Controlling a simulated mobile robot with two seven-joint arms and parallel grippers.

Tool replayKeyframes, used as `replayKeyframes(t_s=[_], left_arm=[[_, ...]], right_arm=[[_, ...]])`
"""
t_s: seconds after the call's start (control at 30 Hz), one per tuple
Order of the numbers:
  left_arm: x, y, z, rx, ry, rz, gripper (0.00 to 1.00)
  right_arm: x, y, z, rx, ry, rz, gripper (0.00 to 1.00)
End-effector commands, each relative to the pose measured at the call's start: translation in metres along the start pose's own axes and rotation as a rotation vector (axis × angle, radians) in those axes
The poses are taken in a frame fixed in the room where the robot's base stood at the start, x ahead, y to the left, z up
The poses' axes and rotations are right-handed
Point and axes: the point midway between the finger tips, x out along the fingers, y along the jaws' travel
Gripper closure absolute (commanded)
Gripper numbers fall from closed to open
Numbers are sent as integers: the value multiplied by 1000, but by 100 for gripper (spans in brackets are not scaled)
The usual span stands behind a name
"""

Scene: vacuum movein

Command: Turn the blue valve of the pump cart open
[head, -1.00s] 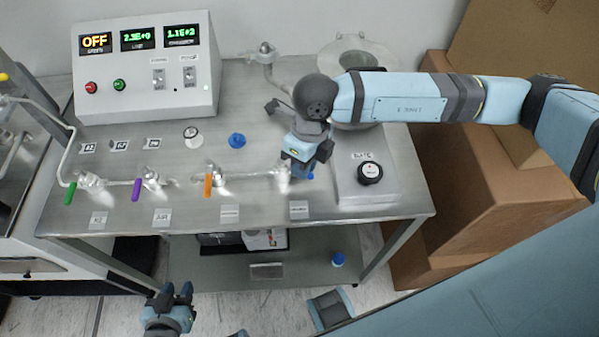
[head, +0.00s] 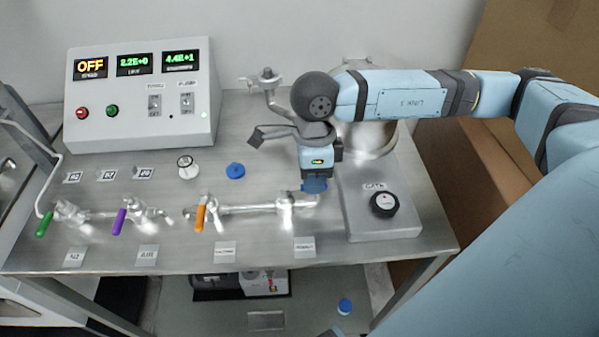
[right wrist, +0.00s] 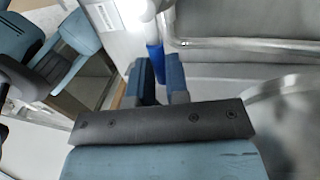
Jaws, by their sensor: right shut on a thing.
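The pump cart (head: 262,236) carries a row of small valves along its front. The blue valve handle (right wrist: 155,58) shows in the right wrist view, hanging down from its silver body between my fingertips. My right gripper (head: 314,186) is at the right end of the pipe row and covers most of that handle in the head view. In the right wrist view the right gripper (right wrist: 158,82) is shut on the blue handle. The handle's exact angle is hard to tell. My left gripper is not in view.
Green (head: 45,224), purple (head: 119,222) and orange (head: 200,218) handles line up to the left. A black knob (head: 384,204) sits on the gate box at right. A control box (head: 140,100) reads OFF, 2.2E+0 and 4.4E+1. Cardboard boxes (head: 500,140) stand at right.

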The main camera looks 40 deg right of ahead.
Motion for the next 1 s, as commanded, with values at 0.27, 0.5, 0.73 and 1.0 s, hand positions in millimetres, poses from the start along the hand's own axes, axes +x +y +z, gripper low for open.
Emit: replayKeyframes(t_s=[0.27,0.5,0.73,1.0], left_arm=[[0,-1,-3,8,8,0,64],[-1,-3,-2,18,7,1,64],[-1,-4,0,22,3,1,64],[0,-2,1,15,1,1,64]], right_arm=[[-2,-1,-4,-9,-2,-3,100],[-2,-1,-4,-9,-2,-3,100],[-1,-1,-4,-8,0,-2,59],[-8,-1,-3,-8,-1,-1,59]])
